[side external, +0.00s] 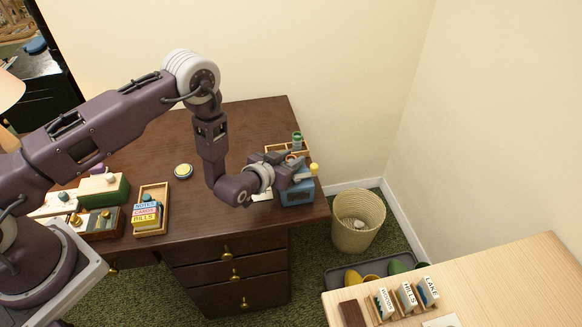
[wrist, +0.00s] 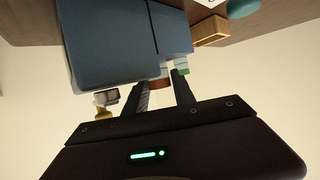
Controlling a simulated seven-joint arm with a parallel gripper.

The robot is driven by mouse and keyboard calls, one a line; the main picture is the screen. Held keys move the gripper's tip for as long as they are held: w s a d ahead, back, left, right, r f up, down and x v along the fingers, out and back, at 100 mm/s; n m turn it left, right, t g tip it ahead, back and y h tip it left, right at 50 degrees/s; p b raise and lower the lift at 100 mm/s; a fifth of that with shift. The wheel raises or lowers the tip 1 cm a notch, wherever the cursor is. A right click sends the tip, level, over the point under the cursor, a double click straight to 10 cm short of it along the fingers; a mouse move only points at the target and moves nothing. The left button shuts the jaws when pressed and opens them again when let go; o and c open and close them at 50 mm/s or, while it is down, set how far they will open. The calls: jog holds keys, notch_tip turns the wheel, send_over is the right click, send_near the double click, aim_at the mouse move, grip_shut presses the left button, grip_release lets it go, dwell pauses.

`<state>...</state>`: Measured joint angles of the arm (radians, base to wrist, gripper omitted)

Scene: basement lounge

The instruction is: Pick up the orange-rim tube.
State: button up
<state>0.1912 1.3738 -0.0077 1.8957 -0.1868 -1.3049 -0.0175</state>
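My gripper (side external: 297,165) is at the right end of the desk, by a blue box (side external: 298,193) with a yellow knob (side external: 314,168). In the wrist view, its two fingers (wrist: 163,80) stand apart, close to the blue box (wrist: 110,40). A small reddish-brown piece (wrist: 160,85) shows between the fingers; I cannot tell whether it is the orange-rim tube. A green-and-pale item (wrist: 181,66) is just beyond the right finger. A green-topped cylinder (side external: 297,140) stands at the wooden tray (side external: 273,148) behind the gripper. I cannot clearly make out an orange rim.
A wicker basket (side external: 358,221) stands on the floor to the right. The desk's middle (side external: 165,130) is mostly clear.

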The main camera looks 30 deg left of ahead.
grip_shut()
